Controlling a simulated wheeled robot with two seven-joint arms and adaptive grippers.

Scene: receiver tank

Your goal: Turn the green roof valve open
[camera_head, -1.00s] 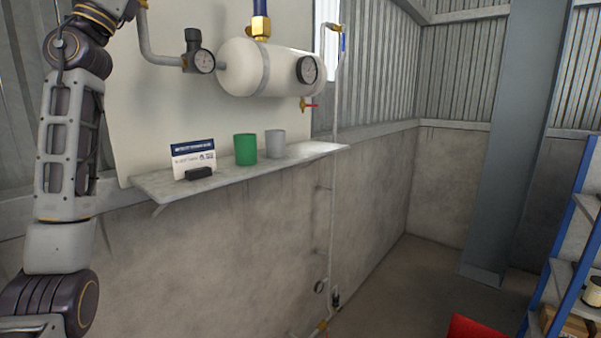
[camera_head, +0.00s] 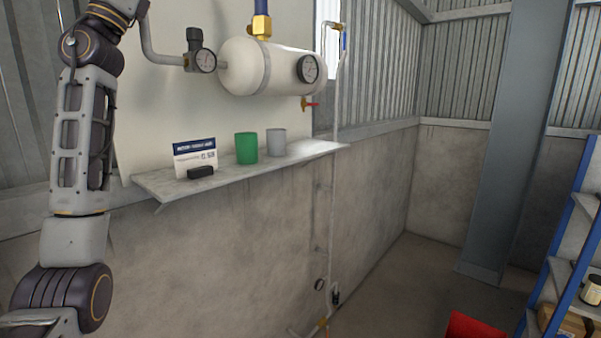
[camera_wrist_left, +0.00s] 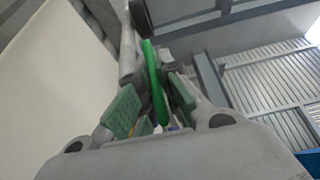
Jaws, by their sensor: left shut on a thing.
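The green valve handle (camera_wrist_left: 153,75) is a long lever in the middle of the left wrist view, running down between the fingers of my left gripper (camera_wrist_left: 156,102). The gripper's green-padded fingers stand on either side of the lever and are shut on it. A pipe and a dark round part (camera_wrist_left: 140,17) show beside the lever's upper end. In the head view my left arm rises along the left edge and leaves the top of the picture, so its gripper and the green valve are hidden there. My right gripper is in neither view.
A white receiver tank (camera_head: 240,70) with a gauge (camera_head: 308,68) hangs on the wall, a red-handled valve (camera_head: 312,104) below it. A shelf (camera_head: 225,178) holds a green cup (camera_head: 246,148), a grey cup (camera_head: 276,142) and a sign (camera_head: 194,152).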

